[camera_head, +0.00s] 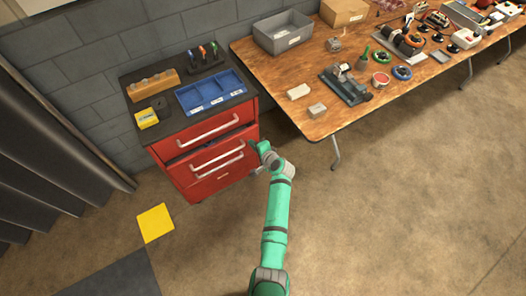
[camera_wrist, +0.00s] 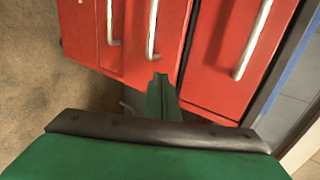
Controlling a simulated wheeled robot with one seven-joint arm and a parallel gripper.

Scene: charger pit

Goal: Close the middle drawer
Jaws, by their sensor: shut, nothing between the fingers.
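The red drawer cabinet (camera_head: 172,173) stands against the wall at the left. The middle drawer (camera_head: 231,151) shows a dark gap above its front and appears to stand out slightly. In the wrist view the middle drawer's front (camera_wrist: 171,40) carries a silver handle (camera_wrist: 152,30). My gripper (camera_head: 262,148) is at the right side of the cabinet, near the right end of the middle drawer. In the wrist view my gripper's shut fingers (camera_wrist: 160,82) overlap the end of that drawer's front; I cannot tell whether they touch. Nothing shows between them.
The top drawer (camera_wrist: 228,55) lies on one side and the lower drawer (camera_wrist: 88,35) on the other. The cabinet top holds a blue tray (camera_head: 233,84) and small tools. A wooden workbench (camera_head: 321,125) stands to the right. The floor in front is mostly clear, with a yellow square (camera_head: 155,223).

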